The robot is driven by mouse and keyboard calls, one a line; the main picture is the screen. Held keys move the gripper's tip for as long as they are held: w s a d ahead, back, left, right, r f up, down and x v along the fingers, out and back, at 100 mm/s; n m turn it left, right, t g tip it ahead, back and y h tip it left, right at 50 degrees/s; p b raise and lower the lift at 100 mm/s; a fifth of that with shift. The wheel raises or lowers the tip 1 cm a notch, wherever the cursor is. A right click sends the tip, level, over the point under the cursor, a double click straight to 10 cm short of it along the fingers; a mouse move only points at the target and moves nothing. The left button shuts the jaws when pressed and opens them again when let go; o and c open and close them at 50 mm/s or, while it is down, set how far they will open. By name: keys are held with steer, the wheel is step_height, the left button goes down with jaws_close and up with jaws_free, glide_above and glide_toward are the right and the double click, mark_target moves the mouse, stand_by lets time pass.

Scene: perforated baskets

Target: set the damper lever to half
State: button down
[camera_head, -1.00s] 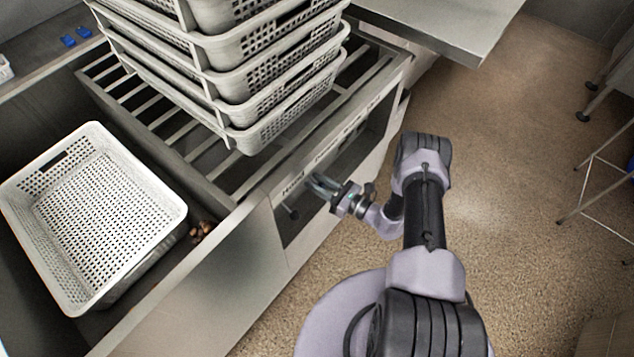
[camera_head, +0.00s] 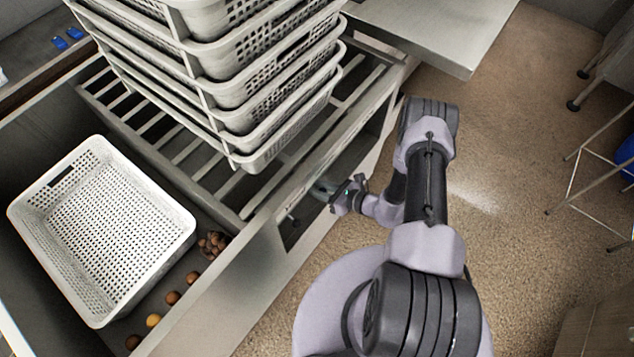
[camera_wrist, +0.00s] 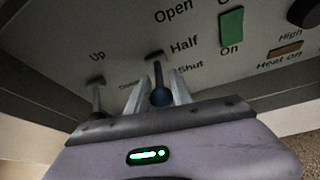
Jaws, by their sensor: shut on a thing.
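The damper lever (camera_wrist: 158,82) is a dark stem with a round blue-black knob, in the wrist view. It comes out of the panel (camera_wrist: 120,35) beside the word "Half", with "Open" above and "Shut" below. My gripper (camera_wrist: 158,98) has its fingers on both sides of the knob and is shut on it. In the head view, my gripper (camera_head: 324,190) reaches the panel under the rack's front edge, and the lever is hidden there.
A second lever (camera_wrist: 98,97) marked "Up" stands left of my gripper. A green switch (camera_wrist: 231,27) is at upper right. Stacked baskets (camera_head: 240,110) stand on the slatted rack above. A white basket (camera_head: 100,230) and several brown balls (camera_head: 172,298) lie in the left bin.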

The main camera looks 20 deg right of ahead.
steer(key=shift+r+g+h+p, duration=0.3)
steer(key=shift+r+g+p, duration=0.05)
steer(key=shift+g+p, duration=0.15)
steer(key=c, duration=1.1)
jaws_free()
steer(key=shift+c, duration=0.2)
steer(key=p+v, duration=0.4)
steer(key=v, duration=1.3)
steer(key=shift+r+p, duration=0.2)
steer(key=shift+p, duration=0.2)
steer(key=shift+s, duration=0.1)
